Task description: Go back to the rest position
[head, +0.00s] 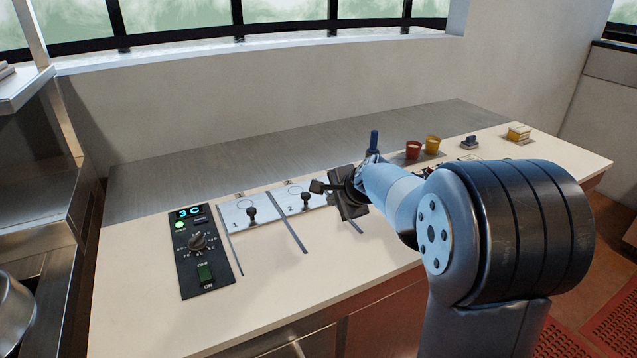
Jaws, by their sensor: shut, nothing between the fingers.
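My gripper (318,187) is at the end of my arm, which reaches in from the right of the head view. It is shut and empty, and appears to hang over the counter close to the plate marked 2 (300,198). The fingertips are small and dark here, and my wrist hides part of the counter behind it. I cannot tell whether the gripper touches anything.
A black control panel (189,275) with a knob and green switch is at the left of the counter (150,322). The plate marked 1 (241,217) lies beside it. The front counter is clear.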

